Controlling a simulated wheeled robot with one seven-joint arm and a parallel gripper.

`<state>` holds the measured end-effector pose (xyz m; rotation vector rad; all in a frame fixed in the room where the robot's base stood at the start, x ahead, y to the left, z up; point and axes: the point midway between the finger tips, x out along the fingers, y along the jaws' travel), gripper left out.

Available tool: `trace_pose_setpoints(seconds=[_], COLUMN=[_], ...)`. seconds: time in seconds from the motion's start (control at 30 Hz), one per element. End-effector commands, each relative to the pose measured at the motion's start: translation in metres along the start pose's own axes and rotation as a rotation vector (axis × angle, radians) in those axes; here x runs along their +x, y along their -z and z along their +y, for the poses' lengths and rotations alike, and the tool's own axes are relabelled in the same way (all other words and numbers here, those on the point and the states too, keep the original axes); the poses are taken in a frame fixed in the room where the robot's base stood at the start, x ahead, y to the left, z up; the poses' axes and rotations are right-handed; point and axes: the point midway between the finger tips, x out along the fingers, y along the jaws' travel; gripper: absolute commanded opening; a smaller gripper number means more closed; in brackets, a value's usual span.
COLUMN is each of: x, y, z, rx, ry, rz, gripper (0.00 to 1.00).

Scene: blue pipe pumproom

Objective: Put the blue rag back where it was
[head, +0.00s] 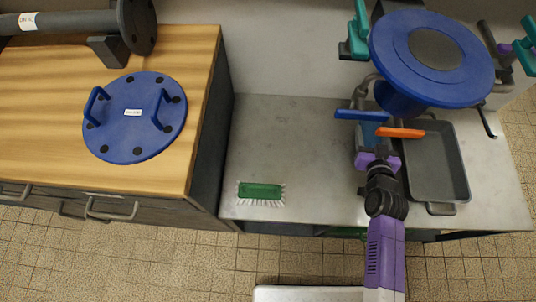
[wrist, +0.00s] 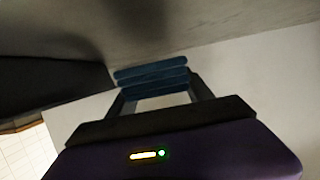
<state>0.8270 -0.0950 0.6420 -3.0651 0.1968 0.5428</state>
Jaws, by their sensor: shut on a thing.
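The blue rag (wrist: 152,76) shows in the wrist view as a folded, layered bundle between the two dark fingers of my gripper (wrist: 158,92). My gripper is shut on it. In the head view my gripper (head: 368,147) is over the right part of the grey metal bench (head: 290,150), just in front of the blue pipe valve. I cannot tell whether the rag touches the bench.
A dark grey tray (head: 455,160) sits right of my gripper. An orange lever (head: 400,132) and a large blue flange (head: 432,55) are close by. A green brush (head: 260,191) lies at the bench's front left. A blue disc (head: 134,130) lies on the wooden cabinet. The bench's middle is clear.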

Motion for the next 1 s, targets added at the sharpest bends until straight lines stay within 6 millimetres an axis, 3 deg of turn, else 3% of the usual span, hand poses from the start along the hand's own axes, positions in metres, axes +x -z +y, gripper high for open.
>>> trace_pose_setpoints(seconds=[0.33, 0.57, 0.77, 1.0], x=[0.022, 0.034, 0.021, -0.021], y=[-0.007, -0.004, 0.013, 0.032], z=[0.003, -0.012, -0.043, -0.082], rx=[-0.022, -0.088, -0.189, -0.318], ry=[0.070, 0.254, 0.514, 0.859], rz=[0.001, 0.006, 0.009, 0.008], gripper=[0.13, 0.13, 0.13, 0.13])
